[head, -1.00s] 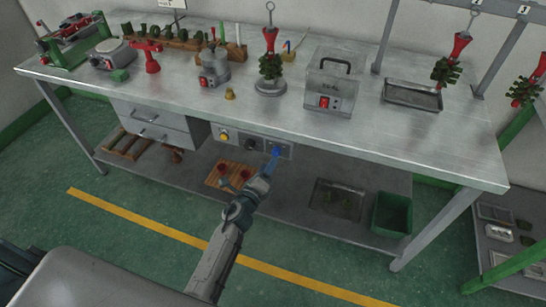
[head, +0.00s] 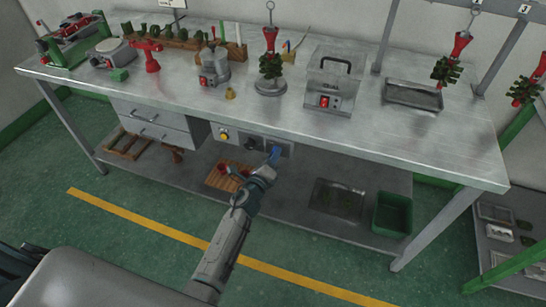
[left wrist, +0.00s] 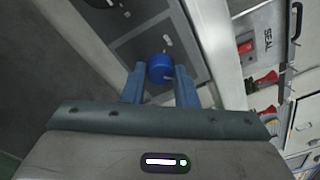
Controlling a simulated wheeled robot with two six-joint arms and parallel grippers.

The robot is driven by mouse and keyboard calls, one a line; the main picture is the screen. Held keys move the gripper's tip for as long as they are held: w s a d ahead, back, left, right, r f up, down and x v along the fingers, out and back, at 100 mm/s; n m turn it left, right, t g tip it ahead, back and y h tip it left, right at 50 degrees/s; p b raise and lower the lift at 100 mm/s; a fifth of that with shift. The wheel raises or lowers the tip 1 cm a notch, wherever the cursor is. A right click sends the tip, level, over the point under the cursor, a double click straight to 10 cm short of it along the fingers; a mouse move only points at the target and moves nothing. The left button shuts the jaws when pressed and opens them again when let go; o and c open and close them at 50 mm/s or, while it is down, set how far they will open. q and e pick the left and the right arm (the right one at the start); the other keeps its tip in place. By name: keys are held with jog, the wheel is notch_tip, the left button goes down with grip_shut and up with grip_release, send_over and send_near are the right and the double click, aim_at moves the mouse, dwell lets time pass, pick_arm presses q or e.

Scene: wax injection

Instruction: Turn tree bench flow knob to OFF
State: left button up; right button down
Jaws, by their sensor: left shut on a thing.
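The blue flow knob (left wrist: 160,69) sits on the grey control panel under the bench top and shows clearly in the left wrist view. In the head view the panel (head: 288,149) is at the bench's front, and the knob is mostly hidden by my gripper. My left gripper (head: 274,158) reaches it from below. In the left wrist view its two blue-grey fingers (left wrist: 159,84) are on either side of the knob and shut on it. A pale mark shows on the panel just above the knob. The knob's exact setting is too small to read. My right gripper is not in view.
Beside the flow knob are a dark round control (head: 251,143) and a yellow button (head: 224,136). The bench top (head: 400,135) overhangs the panel. A lower shelf holds a wooden rack (head: 222,184), a tray (head: 338,199) and a green bin (head: 392,214). The floor in front is clear.

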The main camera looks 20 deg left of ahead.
pick_arm(q)
jog(key=shift+n, duration=0.3)
jog(key=shift+d+f+n+t+y+b, duration=0.1)
jog(key=shift+n+t+y+b, duration=0.3)
jog(key=shift+n, duration=2.65)
jog(key=shift+a+f+n+y+b, duration=0.15)
jog(key=shift+n+b, duration=0.45)
jog(key=shift+n, duration=2.4)
jog(key=shift+d+r+n+t+y+b, duration=0.2)
jog(key=shift+n+b, duration=0.3)
jog(key=shift+n, duration=2.55)
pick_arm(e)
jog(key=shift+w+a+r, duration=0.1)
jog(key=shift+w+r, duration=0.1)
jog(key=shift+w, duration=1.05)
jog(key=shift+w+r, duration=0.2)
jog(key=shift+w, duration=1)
pick_arm(q)
jog(key=shift+f, duration=0.15)
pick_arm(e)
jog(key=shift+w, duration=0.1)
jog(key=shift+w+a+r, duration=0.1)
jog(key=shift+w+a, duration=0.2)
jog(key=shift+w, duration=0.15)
